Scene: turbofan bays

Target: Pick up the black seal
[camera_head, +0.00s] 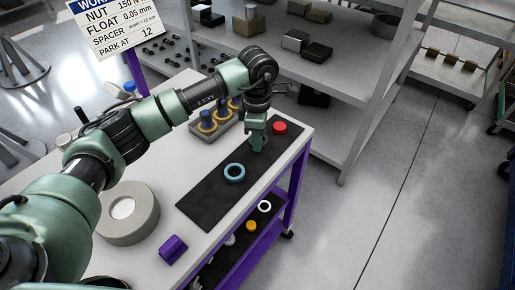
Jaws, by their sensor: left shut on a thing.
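My left gripper (258,146) points down over the black mat (212,196) on the white-topped cart, between a light blue ring (234,172) and a red cap (280,128). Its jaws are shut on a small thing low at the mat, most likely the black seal. The seal blends into the dark mat and its outline cannot be made out. I cannot tell whether it touches the mat. My right gripper is not in view.
A holder with blue-topped parts in yellow rings (208,124) stands behind the mat. A grey round block (128,214) and a purple block (172,248) sit at the left. A grey shelf (345,145) stands close behind the cart. The floor at right is clear.

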